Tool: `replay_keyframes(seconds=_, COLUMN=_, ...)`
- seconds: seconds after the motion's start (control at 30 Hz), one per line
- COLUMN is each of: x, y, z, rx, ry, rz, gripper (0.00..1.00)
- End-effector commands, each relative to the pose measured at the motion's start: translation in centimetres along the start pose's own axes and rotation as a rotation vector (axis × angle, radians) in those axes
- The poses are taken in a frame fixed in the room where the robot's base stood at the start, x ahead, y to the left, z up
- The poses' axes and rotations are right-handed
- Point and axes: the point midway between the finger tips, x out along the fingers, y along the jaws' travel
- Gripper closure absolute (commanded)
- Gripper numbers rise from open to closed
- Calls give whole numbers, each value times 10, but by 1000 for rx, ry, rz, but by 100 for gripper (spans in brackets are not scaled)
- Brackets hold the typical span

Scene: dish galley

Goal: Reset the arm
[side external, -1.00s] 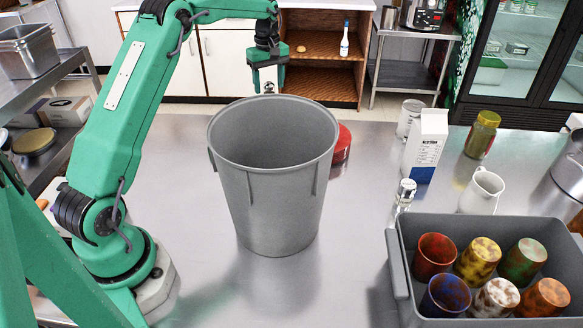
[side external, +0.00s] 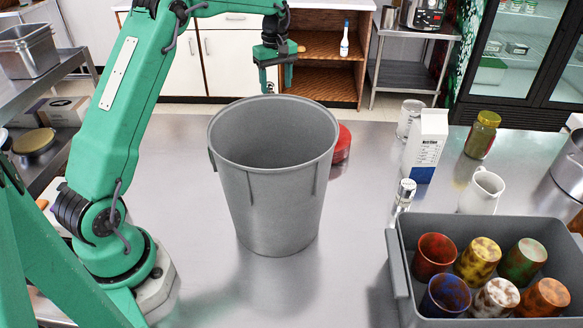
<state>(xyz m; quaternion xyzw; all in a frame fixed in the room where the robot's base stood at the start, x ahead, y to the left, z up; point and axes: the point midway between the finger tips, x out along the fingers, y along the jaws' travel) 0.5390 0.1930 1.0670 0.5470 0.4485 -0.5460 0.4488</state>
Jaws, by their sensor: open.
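My gripper (side external: 275,77) hangs in the air above and behind the far rim of the grey bin, pointing down. Its two fingers are apart, with nothing between them. The arm is green and rises from its base at the left, bending over at the top. The grey bin (side external: 272,195) stands upright on the steel table, and the inside that shows is empty; its bottom is hidden.
A grey tub (side external: 393,265) at the lower right holds several coloured cups. A milk carton (side external: 425,148), a glass shaker (side external: 403,196), a white jug (side external: 482,192) and a yellow-lidded jar (side external: 482,135) stand behind it. A red object (side external: 342,143) is partly hidden behind the bin.

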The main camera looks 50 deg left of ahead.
Motion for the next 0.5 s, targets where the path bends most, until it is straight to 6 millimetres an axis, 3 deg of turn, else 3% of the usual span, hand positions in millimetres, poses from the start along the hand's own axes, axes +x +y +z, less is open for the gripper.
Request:
replay_keyframes(seconds=0.2, x=-10, y=1, z=18, rx=1, ry=0, rz=0, gripper=42)
replay_keyframes(seconds=0.5, x=-14, y=1, z=23, rx=0, ry=0, rz=-1, gripper=42)
